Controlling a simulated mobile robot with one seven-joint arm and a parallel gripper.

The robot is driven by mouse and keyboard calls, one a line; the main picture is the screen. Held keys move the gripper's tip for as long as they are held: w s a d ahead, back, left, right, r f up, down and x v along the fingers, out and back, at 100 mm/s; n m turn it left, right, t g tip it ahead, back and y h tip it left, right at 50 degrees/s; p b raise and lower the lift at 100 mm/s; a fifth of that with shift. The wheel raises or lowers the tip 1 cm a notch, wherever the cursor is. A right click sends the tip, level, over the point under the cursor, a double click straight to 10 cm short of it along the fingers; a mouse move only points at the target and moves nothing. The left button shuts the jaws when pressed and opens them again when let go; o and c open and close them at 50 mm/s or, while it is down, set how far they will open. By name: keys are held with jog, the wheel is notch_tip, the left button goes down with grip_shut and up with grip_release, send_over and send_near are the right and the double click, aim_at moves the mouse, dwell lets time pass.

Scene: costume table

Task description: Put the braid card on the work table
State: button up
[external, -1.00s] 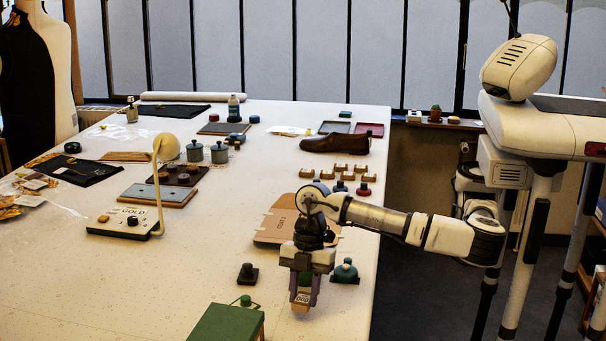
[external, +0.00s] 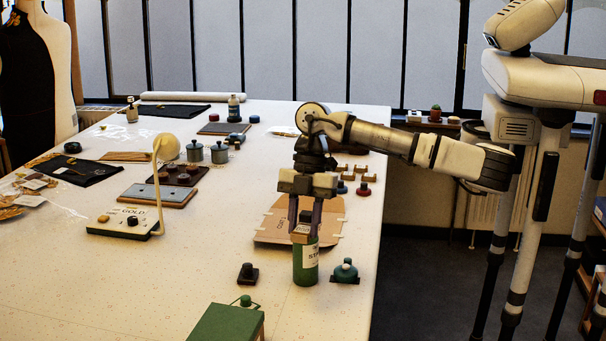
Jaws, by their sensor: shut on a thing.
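My gripper (external: 304,232) points straight down over the near right part of the pale work table (external: 130,285).
A teal-green knobbed object (external: 345,271) is right of the canister, and a dark knobbed block (external: 247,273) is left. A green box (external: 228,322) stands in front. A cardboard pattern (external: 325,222) lies behind. Bare table lies left of the dark block.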

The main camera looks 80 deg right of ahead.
jog(key=w+d+m+t+h+b, duration=0.1)
jog(key=w+d+m, duration=0.3)
jog(key=w+d, duration=0.75)
jog(key=w+d+m+t+b, duration=0.1)
jog(key=w+d+m+b, duration=0.15)
jog(key=w+d, duration=0.95)
jog(key=d+m+h, duration=0.2)
jog(key=d+m, duration=0.5)
jog(key=d, duration=2.2)
jog(key=s+d+m+h+b, duration=0.15)
jog(key=s+d, duration=0.35)
jog(key=d, duration=0.7)
jog(key=s+d+m+b, duration=0.1)
jog(key=s+d+m, duration=0.25)
jog(key=d, duration=0.75)
jog(key=s+d+m+b, duration=0.15)
jog(key=s+d, duration=0.45)
jog(key=d, duration=0.6)
jog(key=shift+m+t, duration=0.3)
jog(key=shift+m, duration=0.1)
notch_tip(320, 180, down, 20)
jog(key=p, duration=0.3)
jog(key=shift+a+r, duration=0.1)
